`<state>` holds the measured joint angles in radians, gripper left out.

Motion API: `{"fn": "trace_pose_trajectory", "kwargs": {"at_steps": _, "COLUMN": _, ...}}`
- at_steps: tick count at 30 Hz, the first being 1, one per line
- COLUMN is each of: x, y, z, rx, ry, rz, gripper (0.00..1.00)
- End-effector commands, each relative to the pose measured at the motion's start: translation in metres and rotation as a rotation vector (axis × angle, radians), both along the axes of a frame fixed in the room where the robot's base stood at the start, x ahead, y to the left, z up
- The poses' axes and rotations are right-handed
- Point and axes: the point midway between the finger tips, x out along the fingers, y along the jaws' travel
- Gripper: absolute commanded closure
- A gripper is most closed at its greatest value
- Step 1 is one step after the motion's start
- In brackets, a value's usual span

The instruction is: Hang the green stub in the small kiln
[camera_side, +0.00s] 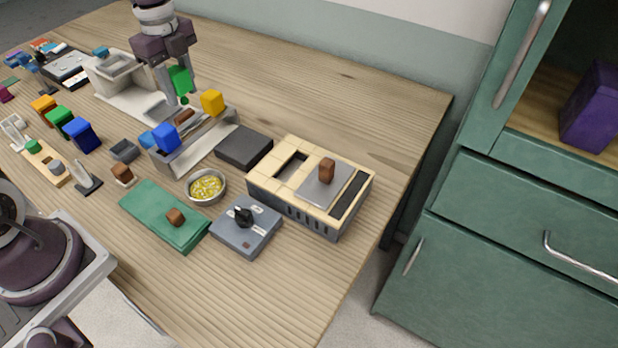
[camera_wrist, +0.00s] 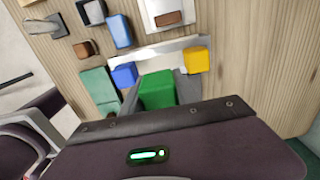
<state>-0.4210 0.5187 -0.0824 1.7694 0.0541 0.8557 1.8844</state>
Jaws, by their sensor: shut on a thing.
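My gripper (camera_side: 180,88) is shut on the green stub (camera_side: 180,77), a green block with a small green piece showing just below it. It is held above the grey trough, left of the small kiln. The green block also shows in the wrist view (camera_wrist: 157,89), partly hidden by my gripper body. The small kiln (camera_side: 335,227) has a cream brick top and dark slotted sides, and stands toward the table's right end. A dark slot is open in its top, at the left. A grey lid plate (camera_side: 312,187) with a brown knob (camera_side: 327,170) lies right of the slot.
A blue block (camera_side: 165,137) and a yellow block (camera_side: 212,103) sit at the grey trough (camera_side: 194,156). A dark slab (camera_side: 244,147) lies between trough and kiln. Table behind the kiln is clear.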

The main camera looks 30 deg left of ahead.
Motion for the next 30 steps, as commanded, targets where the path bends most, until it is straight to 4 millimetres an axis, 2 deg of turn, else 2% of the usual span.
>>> {"fn": "trace_pose_trajectory", "kwargs": {"at_steps": 6, "x": 0.001, "y": -0.001, "z": 0.0, "rx": 0.0, "ry": 0.0, "rz": -0.001, "gripper": 1.0}}
{"fn": "trace_pose_trajectory", "kwargs": {"at_steps": 8, "x": 0.003, "y": -0.007, "z": -0.001, "rx": 0.0, "ry": 0.0, "rz": -0.003, "gripper": 1.0}}
{"fn": "trace_pose_trajectory", "kwargs": {"at_steps": 10, "x": 0.009, "y": -0.023, "z": -0.004, "rx": -0.001, "ry": 0.001, "rz": -0.007, "gripper": 1.0}}
{"fn": "trace_pose_trajectory", "kwargs": {"at_steps": 14, "x": 0.025, "y": -0.074, "z": -0.011, "rx": -0.001, "ry": 0.002, "rz": -0.013, "gripper": 1.0}}
{"fn": "trace_pose_trajectory", "kwargs": {"at_steps": 16, "x": 0.032, "y": -0.109, "z": -0.017, "rx": 0.0, "ry": 0.001, "rz": -0.013, "gripper": 1.0}}
{"fn": "trace_pose_trajectory", "kwargs": {"at_steps": 18, "x": 0.035, "y": -0.146, "z": -0.022, "rx": 0.0, "ry": 0.001, "rz": -0.013, "gripper": 1.0}}
{"fn": "trace_pose_trajectory", "kwargs": {"at_steps": 22, "x": 0.033, "y": -0.207, "z": -0.031, "rx": 0.001, "ry": 0.001, "rz": -0.011, "gripper": 1.0}}
{"fn": "trace_pose_trajectory", "kwargs": {"at_steps": 25, "x": 0.029, "y": -0.237, "z": -0.036, "rx": 0.001, "ry": 0.0, "rz": -0.007, "gripper": 1.0}}
{"fn": "trace_pose_trajectory", "kwargs": {"at_steps": 27, "x": 0.026, "y": -0.249, "z": -0.038, "rx": 0.001, "ry": 0.0, "rz": -0.004, "gripper": 1.0}}
{"fn": "trace_pose_trajectory", "kwargs": {"at_steps": 30, "x": 0.025, "y": -0.255, "z": -0.041, "rx": 0.001, "ry": 0.0, "rz": 0.0, "gripper": 1.0}}
